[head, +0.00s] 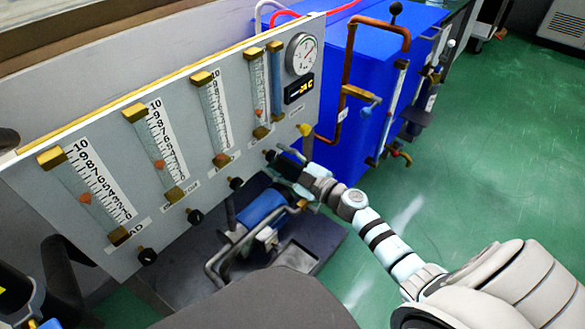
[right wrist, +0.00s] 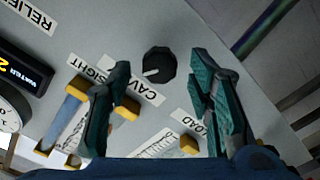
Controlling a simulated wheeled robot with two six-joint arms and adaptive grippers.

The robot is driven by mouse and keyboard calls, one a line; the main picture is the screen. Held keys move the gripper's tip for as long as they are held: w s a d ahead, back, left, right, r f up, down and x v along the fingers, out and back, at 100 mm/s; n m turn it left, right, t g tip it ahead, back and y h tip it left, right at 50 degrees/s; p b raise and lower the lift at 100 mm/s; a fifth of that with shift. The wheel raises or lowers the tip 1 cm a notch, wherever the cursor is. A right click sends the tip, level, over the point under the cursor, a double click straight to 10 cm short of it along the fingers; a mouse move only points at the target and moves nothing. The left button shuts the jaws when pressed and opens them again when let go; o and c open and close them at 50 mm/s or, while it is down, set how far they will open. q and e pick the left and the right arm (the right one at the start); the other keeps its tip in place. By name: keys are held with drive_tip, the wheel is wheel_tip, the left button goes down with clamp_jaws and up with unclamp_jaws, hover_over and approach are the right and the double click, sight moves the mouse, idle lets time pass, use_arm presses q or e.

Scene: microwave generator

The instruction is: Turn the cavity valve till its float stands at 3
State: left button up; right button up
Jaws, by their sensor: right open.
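The grey panel (head: 180,215) carries several upright float tubes with a row of black knobs below. The cavity valve is a black knob (right wrist: 159,63) with a white pointer mark, beside a label that begins "CAV", partly covered by a finger. The narrow float tube (head: 257,85), probably the cavity one, has a reddish float (head: 259,112) low in it; its scale is too small to read. My right gripper (head: 289,164) is at the panel's lower right. In the right wrist view its open fingers stand on either side of the knob, with gaps showing. My left gripper is not in view.
A round gauge (head: 302,54) and a small display (head: 299,88) sit at the panel's upper right. A blue cabinet (head: 345,75) with copper pipes stands behind my right gripper. A blue pump (head: 262,207) lies below the panel. The green floor (head: 480,150) at right is clear.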

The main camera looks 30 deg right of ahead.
drive_tip(key=v, duration=0.9)
drive_tip(key=shift+s+d, duration=0.1)
